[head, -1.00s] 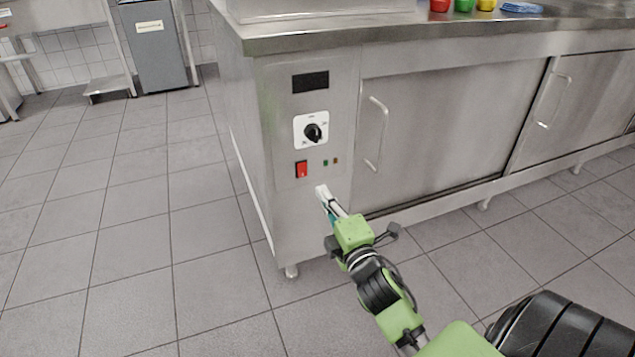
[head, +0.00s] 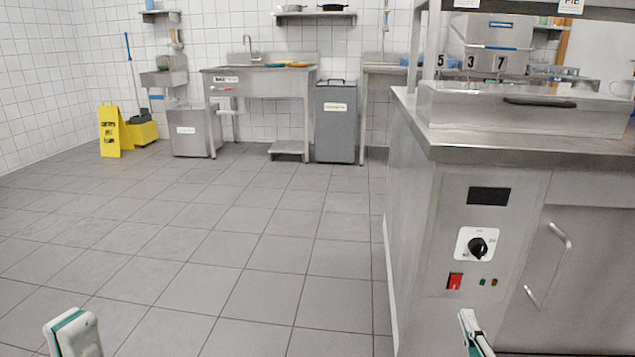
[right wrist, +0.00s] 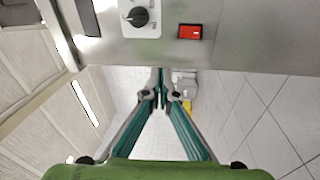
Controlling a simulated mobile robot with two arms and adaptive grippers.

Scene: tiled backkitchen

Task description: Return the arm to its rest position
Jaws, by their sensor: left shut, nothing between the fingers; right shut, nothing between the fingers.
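My right gripper (head: 468,322) is at the bottom of the head view, in front of the steel counter's control panel, below the red switch (head: 455,281). In the right wrist view its two fingers (right wrist: 158,78) meet at the tips, shut with nothing between them, below the panel with the red switch (right wrist: 190,31) and black knob (right wrist: 137,17). I cannot tell whether it touches the panel. My left gripper (head: 72,325) shows at the bottom left of the head view over the floor, shut and empty. Most of both arms is out of the head view.
The steel counter (head: 410,130) stands on the right, with its door handle (head: 548,265) at the lower right. A grey bin (head: 336,135), a sink table (head: 262,75) and a yellow floor sign (head: 110,130) stand at the back. The tiled floor (head: 250,230) between is clear.

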